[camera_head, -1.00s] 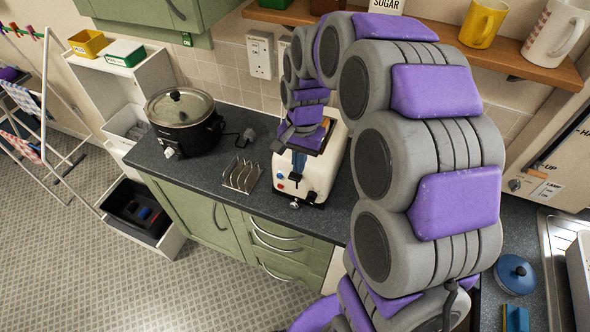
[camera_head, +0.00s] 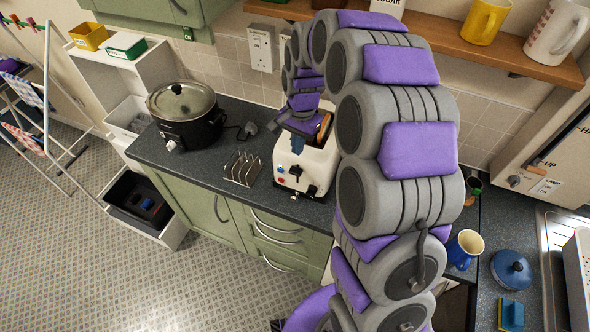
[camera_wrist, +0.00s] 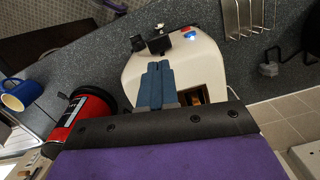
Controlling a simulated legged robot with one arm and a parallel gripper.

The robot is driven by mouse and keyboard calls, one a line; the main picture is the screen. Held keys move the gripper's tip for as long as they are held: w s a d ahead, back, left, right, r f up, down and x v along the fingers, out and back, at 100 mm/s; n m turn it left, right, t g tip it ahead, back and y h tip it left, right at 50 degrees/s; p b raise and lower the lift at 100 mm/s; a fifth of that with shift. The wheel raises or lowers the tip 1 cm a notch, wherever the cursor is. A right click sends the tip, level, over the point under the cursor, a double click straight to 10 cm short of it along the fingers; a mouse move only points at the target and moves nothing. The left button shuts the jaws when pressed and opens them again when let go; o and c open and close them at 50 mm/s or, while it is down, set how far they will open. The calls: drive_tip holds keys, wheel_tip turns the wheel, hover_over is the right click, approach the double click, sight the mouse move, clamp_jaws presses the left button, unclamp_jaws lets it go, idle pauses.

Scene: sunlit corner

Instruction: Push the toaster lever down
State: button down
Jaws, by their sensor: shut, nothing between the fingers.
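The cream toaster (camera_head: 318,170) stands on the dark counter, and it also shows in the wrist view (camera_wrist: 205,58). Its black lever (camera_head: 295,170) is on the front face and shows in the wrist view (camera_wrist: 158,44) just beyond my fingertips. I cannot tell how far down the lever sits. A lit blue button (camera_wrist: 190,34) is on the front. My gripper (camera_head: 297,146) is shut and empty above the toaster's front edge. Its blue fingers (camera_wrist: 160,66) point toward the lever, apparently a little short of it. Something brown (camera_wrist: 203,96) shows in the slot, partly hidden by my wrist.
A metal toast rack (camera_head: 241,169) and a slow cooker (camera_head: 185,118) stand left of the toaster. A red-and-black container (camera_wrist: 85,115) is close beside the toaster in the wrist view. A blue mug (camera_head: 464,248) is at right. A shelf (camera_head: 520,55) with mugs is above.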

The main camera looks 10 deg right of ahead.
sight(296, 169)
drive_tip(key=shift+s+a+f+b, duration=0.15)
drive_tip(key=shift+f+b, duration=0.4)
drive_tip(key=shift+f, duration=1.1)
drive_tip(key=shift+s+a+f+b, duration=0.1)
drive_tip(key=shift+f+b, duration=0.4)
drive_tip(key=shift+f, duration=1.1)
drive_tip(key=shift+f, duration=0.1)
